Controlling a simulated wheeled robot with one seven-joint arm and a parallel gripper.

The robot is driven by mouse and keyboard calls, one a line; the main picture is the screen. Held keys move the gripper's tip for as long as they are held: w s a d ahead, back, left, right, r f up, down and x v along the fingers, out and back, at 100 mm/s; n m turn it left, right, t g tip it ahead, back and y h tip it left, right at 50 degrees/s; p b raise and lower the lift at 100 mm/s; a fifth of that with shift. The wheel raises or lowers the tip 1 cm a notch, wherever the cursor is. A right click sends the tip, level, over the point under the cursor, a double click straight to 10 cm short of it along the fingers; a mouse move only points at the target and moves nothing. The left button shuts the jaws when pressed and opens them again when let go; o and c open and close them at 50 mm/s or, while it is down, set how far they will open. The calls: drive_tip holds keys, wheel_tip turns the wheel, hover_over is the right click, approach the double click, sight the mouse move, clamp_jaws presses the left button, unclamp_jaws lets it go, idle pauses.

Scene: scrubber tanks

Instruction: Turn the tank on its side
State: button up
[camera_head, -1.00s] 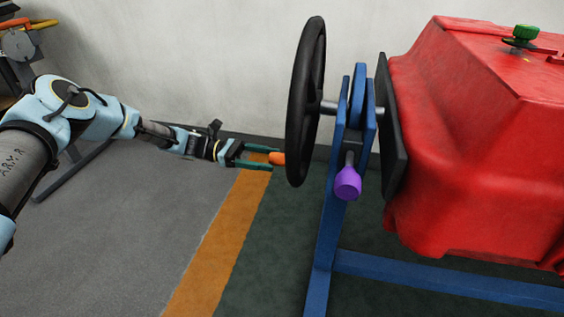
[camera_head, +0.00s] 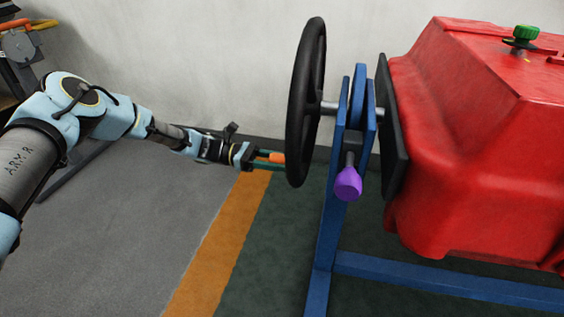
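The red tank (camera_head: 460,130) hangs at the right in a blue stand, its green cap (camera_head: 525,33) at the top. Its right part is outside the picture. A black handwheel (camera_head: 294,110), seen nearly edge-on, sits on a shaft at the stand's left side. An orange handle (camera_head: 277,158) sticks out leftward from the wheel's lower rim. My gripper (camera_head: 268,159) reaches in from the left, its teal fingers above and below the handle. Whether the fingers press on the handle cannot be told. A purple knob (camera_head: 348,184) sits on the stand's upright below the shaft.
The blue stand (camera_head: 420,280) has an upright and a low beam running right beneath the tank. A pale wall (camera_head: 220,60) is close behind. An orange floor stripe (camera_head: 215,245) lies left of the stand, with clear grey floor (camera_head: 130,240) beyond. Equipment stands at the upper left.

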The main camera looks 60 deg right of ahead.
clamp_jaws()
idle(0.9)
